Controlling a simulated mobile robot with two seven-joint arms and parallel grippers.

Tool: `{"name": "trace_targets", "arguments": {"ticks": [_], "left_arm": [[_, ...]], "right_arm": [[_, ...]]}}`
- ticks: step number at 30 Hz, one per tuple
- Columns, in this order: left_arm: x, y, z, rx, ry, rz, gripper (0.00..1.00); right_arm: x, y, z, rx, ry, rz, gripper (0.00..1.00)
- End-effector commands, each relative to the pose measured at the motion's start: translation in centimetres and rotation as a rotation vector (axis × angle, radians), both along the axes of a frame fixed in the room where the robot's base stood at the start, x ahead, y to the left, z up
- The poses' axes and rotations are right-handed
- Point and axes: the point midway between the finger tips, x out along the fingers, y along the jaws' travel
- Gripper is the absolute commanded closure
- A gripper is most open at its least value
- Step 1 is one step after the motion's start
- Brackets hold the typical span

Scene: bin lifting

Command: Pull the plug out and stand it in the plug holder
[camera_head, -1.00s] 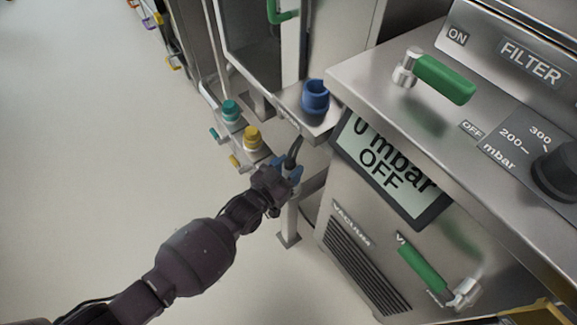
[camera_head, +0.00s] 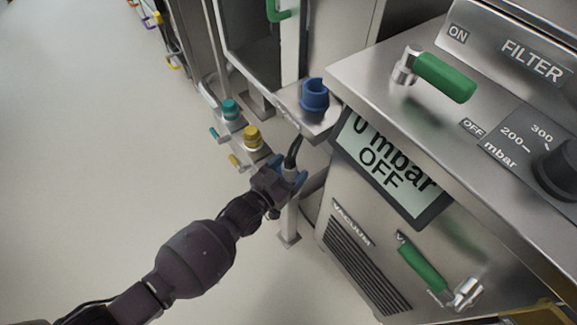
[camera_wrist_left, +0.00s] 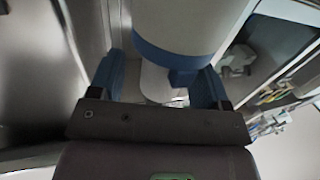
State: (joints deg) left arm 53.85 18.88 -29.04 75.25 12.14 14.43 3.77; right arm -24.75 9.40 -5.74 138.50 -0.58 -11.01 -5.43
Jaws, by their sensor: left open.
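My left gripper (camera_head: 288,171) is low at the front of the steel bench, its two blue fingers spread open. A black cable (camera_head: 294,148) rises just beyond the fingers; the plug itself is mostly hidden by the gripper in the head view. In the left wrist view, a pale round body with a blue band, seemingly the plug (camera_wrist_left: 178,28), lies in front of and partly between the open fingers (camera_wrist_left: 157,80). I cannot tell whether they touch it. A blue cup-like holder (camera_head: 315,97) stands empty on the steel shelf above. My right gripper is out of view.
Teal (camera_head: 230,110) and yellow (camera_head: 252,137) capped valves stand left of the cable. The vacuum unit with its display (camera_head: 388,172) and a green handle (camera_head: 422,268) is close on the right. Open floor (camera_head: 90,150) lies to the left.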

Motion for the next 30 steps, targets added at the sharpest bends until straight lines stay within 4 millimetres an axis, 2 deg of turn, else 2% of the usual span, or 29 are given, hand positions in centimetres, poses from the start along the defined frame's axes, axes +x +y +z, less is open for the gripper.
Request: {"name": "trace_targets", "arguments": {"ticks": [16,22,30], "left_arm": [[-6.9,5.9,0.7,-0.001,-0.009,0.000,0.30],[-8.0,6.8,0.6,-0.002,-0.007,0.000,0.30],[-8.2,6.9,0.5,-0.003,-0.007,0.000,0.30]], "right_arm": [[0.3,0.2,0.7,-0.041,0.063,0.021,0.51],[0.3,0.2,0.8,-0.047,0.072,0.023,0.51],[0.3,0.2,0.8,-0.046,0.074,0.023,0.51]]}}
